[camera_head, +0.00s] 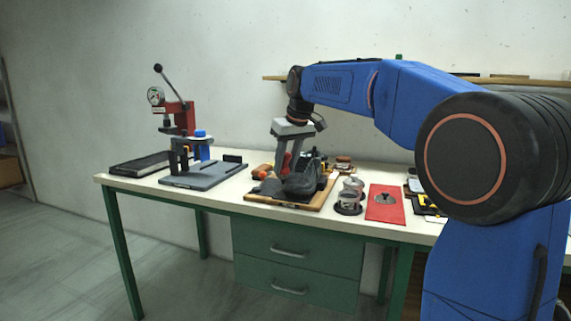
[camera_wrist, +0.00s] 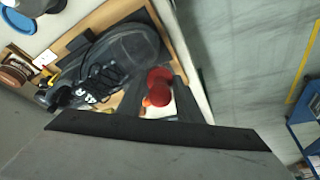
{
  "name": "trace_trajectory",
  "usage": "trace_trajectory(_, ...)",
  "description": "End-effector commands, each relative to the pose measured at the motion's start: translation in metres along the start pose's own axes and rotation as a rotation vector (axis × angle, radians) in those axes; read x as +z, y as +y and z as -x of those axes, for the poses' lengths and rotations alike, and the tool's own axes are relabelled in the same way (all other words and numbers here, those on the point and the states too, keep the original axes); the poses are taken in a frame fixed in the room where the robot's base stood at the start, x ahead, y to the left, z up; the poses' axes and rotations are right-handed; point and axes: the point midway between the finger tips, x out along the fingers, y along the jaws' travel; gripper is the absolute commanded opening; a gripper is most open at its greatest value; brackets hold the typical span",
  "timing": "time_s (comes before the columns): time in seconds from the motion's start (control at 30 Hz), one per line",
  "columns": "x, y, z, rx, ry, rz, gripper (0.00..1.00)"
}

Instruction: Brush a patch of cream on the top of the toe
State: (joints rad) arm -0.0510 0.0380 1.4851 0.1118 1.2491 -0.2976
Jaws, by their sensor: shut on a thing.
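The dark shoe (camera_head: 303,182) rests on a wooden board on the bench. In the wrist view the shoe (camera_wrist: 135,48) shows its laces, and its rounded toe end lies near the fingers. My gripper (camera_head: 287,168) is low over the board, right beside the shoe. In the wrist view my gripper (camera_wrist: 158,98) is shut on a red, round-ended tool (camera_wrist: 158,78), which looks like the brush. Its bristles are hidden, so I cannot tell whether it touches the toe. No cream patch can be made out on the shoe.
A grey fixture (camera_head: 205,175) and a red lever press (camera_head: 180,115) stand to the left.

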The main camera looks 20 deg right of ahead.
Motion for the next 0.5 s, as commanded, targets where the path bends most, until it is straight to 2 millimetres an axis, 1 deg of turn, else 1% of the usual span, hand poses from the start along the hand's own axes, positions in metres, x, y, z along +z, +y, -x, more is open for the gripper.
trace_trajectory(0.5,0.0012,0.0026,-0.0077,0.0,-0.001,0.0,0.1)
